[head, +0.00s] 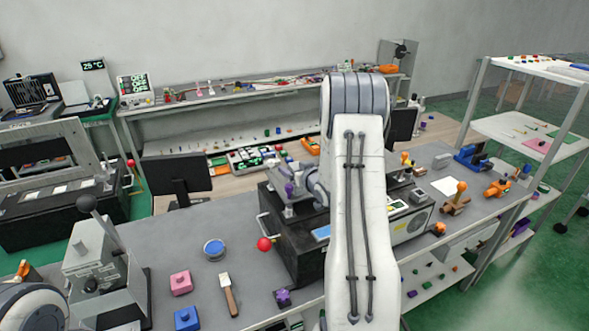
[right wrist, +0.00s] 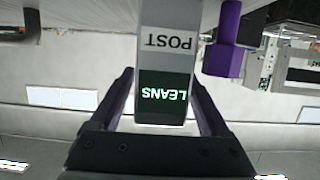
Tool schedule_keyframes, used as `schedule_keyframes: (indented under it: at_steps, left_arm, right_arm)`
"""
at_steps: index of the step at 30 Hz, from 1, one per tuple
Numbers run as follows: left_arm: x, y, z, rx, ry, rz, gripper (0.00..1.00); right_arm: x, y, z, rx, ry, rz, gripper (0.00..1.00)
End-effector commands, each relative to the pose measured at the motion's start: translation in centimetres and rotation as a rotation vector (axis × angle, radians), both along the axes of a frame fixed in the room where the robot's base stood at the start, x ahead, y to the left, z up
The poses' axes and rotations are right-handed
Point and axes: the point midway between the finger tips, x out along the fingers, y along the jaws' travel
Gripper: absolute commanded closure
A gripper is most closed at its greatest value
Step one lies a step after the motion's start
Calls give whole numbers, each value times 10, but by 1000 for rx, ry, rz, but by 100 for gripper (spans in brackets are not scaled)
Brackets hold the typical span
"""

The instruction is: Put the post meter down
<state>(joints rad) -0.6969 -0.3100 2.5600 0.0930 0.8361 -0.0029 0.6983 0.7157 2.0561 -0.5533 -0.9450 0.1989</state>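The post meter (right wrist: 164,60) fills the middle of the right wrist view, upside down there. It has a grey body, a white label reading POST and a dark screen with LEANS in pale green letters. My right gripper (right wrist: 162,80) has its dark purple fingers on both sides of the meter, closed against it. In the head view my right gripper (head: 293,178) is over the black machine (head: 288,245) on the bench, partly hidden by my arm. I cannot make out the meter there. My left gripper is out of view.
A purple block (right wrist: 224,45) is close beside the meter in the right wrist view. On the grey bench (head: 150,245) are a red ball knob (head: 264,244), a blue-topped tin (head: 214,249), a pink block (head: 181,283), a brush (head: 229,294) and a lever fixture (head: 98,265).

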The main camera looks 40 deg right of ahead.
Motion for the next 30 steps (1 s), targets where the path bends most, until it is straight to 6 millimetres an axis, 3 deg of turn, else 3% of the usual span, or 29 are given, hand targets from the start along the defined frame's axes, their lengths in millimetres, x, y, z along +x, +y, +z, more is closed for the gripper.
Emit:
schedule_keyframes:
  at_steps: [3, 5, 15, 21, 30]
  left_arm:
    - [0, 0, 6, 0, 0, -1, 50]
    - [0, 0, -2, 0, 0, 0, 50]
    - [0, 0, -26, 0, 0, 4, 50]
    - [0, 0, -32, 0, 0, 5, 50]
    - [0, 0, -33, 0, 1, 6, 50]
  right_arm:
    - [0, 0, 6, 0, 0, 0, 20]
    - [-8, 1, 4, -1, -1, -1, 20]
    - [-74, 16, 25, -3, -2, -4, 20]
    - [-102, 24, 35, -2, -2, -3, 20]
    - [-112, 27, 39, 0, 1, 0, 20]
